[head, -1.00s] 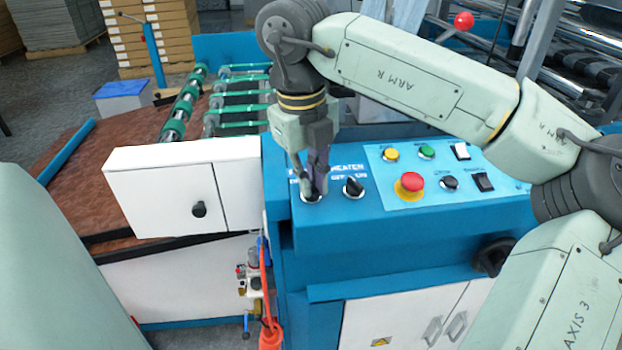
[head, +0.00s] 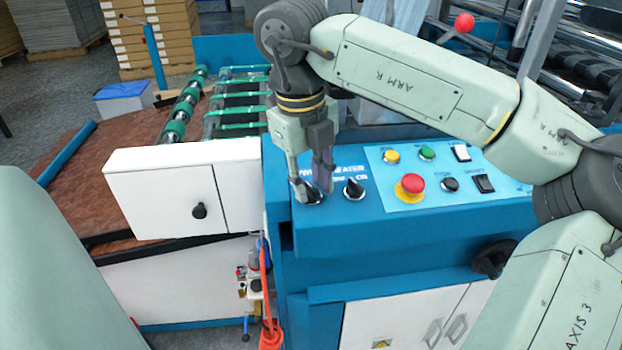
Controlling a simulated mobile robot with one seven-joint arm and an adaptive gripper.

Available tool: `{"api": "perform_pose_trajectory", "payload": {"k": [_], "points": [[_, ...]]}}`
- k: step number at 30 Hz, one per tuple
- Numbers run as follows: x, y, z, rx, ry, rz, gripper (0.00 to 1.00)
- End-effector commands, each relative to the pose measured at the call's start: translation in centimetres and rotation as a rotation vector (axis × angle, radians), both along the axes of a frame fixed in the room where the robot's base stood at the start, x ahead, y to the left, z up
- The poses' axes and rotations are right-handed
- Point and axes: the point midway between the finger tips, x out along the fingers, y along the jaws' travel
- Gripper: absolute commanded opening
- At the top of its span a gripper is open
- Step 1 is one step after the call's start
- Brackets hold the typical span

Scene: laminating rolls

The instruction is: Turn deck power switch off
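The blue control panel has two dark rotary knobs at its left end. The left knob (head: 313,197), below partly hidden lettering, sits at my fingertips and is largely covered by them, so its pointing direction cannot be told. My gripper (head: 313,190) points down over this knob, one finger on its left and the other behind and to its right. A gap shows between the fingers. Whether they touch the knob is not clear. The right knob (head: 354,189), under the heater lettering, stands free just right of my gripper.
A light-blue plate to the right carries a red emergency button (head: 412,184), a yellow button (head: 391,156), a green button (head: 427,153) and black switches (head: 484,183). A white box front (head: 170,187) stands to the left. Green-ringed rollers (head: 185,107) lie behind it.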

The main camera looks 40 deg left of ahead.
Motion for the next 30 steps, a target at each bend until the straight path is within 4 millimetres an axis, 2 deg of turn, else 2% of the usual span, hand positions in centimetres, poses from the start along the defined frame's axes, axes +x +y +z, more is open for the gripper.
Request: {"api": "perform_pose_trajectory", "payload": {"k": [7,11,14,24,30], "points": [[0.0,0.0,0.0,0.0,0.0,-0.001,0.28],[0.0,0.1,0.8,0.001,-0.001,-0.002,0.28],[-0.2,0.1,2.4,0.003,-0.003,-0.002,0.28],[-1.0,0.2,9.4,0.002,-0.002,-0.002,0.28],[-1.3,0.3,11.6,0.0,0.0,0.0,0.28]]}}
